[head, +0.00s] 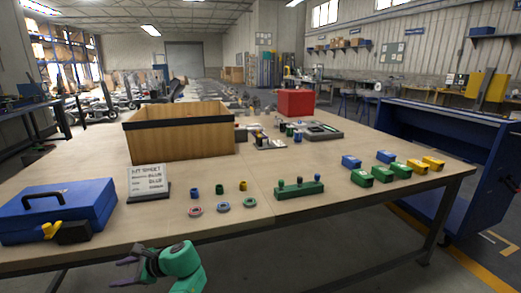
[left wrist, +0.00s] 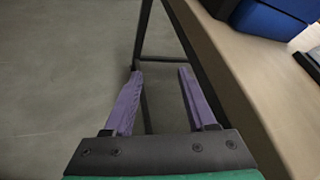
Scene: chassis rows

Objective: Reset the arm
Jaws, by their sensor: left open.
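My left gripper (head: 122,272) is at the bottom of the head view, in front of the table's near edge and apart from it. Its green arm link shows beside it. In the left wrist view its two purple fingers (left wrist: 158,88) are spread apart with nothing between them. Bare floor and a dark table leg show beyond them. My right gripper is in neither view.
The wooden table (head: 270,215) fills the middle. On it are a blue toolbox (head: 70,212), a kit sheet stand (head: 148,182), a wooden crate (head: 180,140), a green peg block (head: 299,190), small coloured parts, green blocks (head: 383,174) and a red box (head: 296,103).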

